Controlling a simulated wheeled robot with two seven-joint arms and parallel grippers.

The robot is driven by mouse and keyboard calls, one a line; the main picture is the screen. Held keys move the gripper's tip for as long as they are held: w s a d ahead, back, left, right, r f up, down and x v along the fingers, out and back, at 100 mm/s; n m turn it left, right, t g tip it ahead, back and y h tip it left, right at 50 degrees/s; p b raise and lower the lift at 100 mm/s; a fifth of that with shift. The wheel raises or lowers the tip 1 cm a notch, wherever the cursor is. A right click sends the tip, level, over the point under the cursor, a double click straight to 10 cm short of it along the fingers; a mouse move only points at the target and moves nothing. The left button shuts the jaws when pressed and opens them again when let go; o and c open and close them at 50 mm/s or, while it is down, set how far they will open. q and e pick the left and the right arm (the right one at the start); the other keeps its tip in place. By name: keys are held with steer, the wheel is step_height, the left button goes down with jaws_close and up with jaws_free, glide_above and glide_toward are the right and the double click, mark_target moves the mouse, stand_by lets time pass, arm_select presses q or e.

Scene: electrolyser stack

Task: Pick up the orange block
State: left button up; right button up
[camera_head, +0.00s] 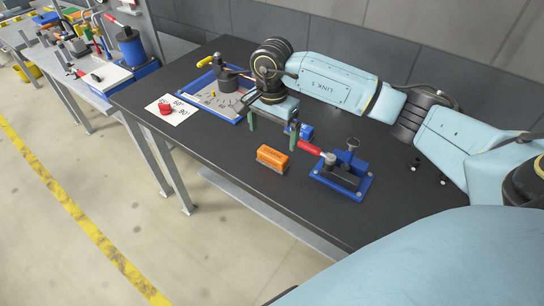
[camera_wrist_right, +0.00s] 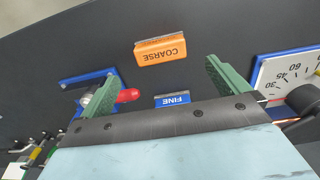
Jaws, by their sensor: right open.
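The orange block (camera_head: 272,158) lies on the dark table, just left of the blue clamp fixture. In the right wrist view the orange block (camera_wrist_right: 161,50) reads "COARSE" and sits ahead of the fingers, about midway between them sideways. My right gripper (camera_head: 272,130) has two green fingers held apart with nothing gripped. It is behind the orange block in the head view and does not touch it. In the wrist view the gripper (camera_wrist_right: 163,74) is open, with the block beyond its tips. My left gripper is not in view.
A blue block (camera_wrist_right: 173,99) marked "FINE" lies close to the gripper; it also shows behind the right finger (camera_head: 305,131). A blue clamp fixture (camera_head: 350,188) with a red handle stands right of the orange block. A blue-rimmed dial tray (camera_head: 240,121) and white card (camera_head: 180,119) lie left.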

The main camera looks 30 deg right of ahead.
mark_target(273, 153)
step_height(273, 153, down, 9)
steer(key=shift+f+p, duration=0.2)
steer(key=shift+p, duration=0.4)
steer(key=c, duration=1)
